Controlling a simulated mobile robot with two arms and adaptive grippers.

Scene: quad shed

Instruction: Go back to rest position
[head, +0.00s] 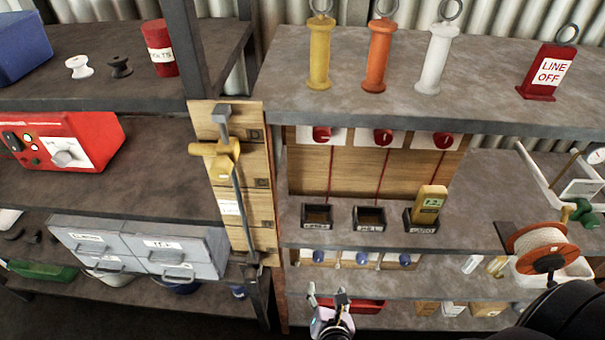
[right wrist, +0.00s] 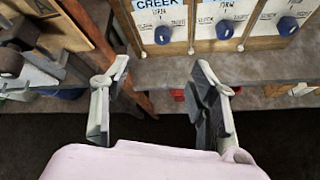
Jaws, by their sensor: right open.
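My right gripper (head: 328,302) shows at the bottom middle of the head view, in front of the lower shelf by a red tray (head: 350,306). In the right wrist view its two grey fingers (right wrist: 160,95) stand apart with nothing between them. Dark floor shows past them. A black part of my right arm fills the lower right corner of the head view. My left gripper is in neither view.
Close ahead is a shelf rack with a wooden post and yellow lever (head: 222,160), grey drawers (head: 150,247), a cord reel (head: 537,250) and blue knobs (right wrist: 162,35). A yellow block (head: 430,203) stands in the right small bin. Dark floor shows at lower left.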

